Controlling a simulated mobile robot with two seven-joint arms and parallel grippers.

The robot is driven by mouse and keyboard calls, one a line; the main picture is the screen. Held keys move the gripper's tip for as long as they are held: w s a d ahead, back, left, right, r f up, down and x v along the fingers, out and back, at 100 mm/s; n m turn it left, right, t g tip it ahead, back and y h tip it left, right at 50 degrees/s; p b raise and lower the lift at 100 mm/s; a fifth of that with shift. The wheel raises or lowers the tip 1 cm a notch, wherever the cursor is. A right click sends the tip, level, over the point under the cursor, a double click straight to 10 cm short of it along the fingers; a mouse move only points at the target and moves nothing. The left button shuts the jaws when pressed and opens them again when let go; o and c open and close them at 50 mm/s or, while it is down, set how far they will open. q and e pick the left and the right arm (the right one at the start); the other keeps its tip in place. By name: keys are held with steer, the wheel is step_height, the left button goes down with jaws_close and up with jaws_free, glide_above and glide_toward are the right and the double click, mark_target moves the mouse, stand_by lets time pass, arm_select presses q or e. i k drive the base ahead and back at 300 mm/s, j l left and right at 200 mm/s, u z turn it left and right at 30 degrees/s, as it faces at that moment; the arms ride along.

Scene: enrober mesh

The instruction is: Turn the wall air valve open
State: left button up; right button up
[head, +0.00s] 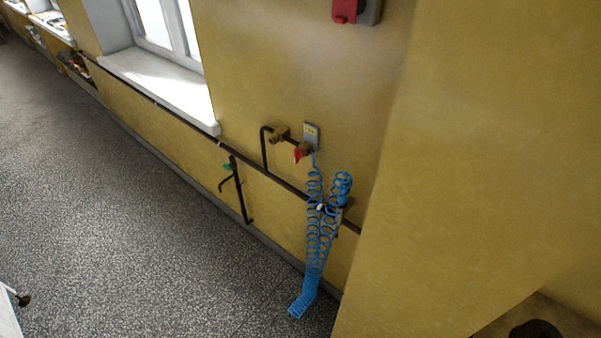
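The wall air valve is a small brass fitting with a red handle (299,154), on the yellow wall at the middle of the head view. A small grey plate (311,135) with yellow marks is fixed just above it. A coiled blue air hose (315,220) hangs below the valve and reaches down toward the floor. The handle is small, so its exact angle is hard to tell. Neither of my grippers shows in the head view.
A dark pipe (170,110) runs along the wall below the window sill (165,85). A green-handled fitting (228,167) stands left of the valve. A yellow wall projection (470,150) fills the right. The speckled floor (120,210) at left is largely clear.

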mark_target(298, 154)
steer(key=j+z, duration=0.1)
steer(key=j, duration=1.25)
steer(key=i+j, duration=0.3)
steer(key=i, duration=0.15)
steer(key=i+j+z, duration=0.1)
steer(key=i+j, duration=0.2)
steer(key=i, duration=0.2)
steer(key=i+j, duration=0.3)
steer(key=i, duration=0.15)
steer(key=i+l+z, duration=0.1)
steer(key=i+l, duration=0.25)
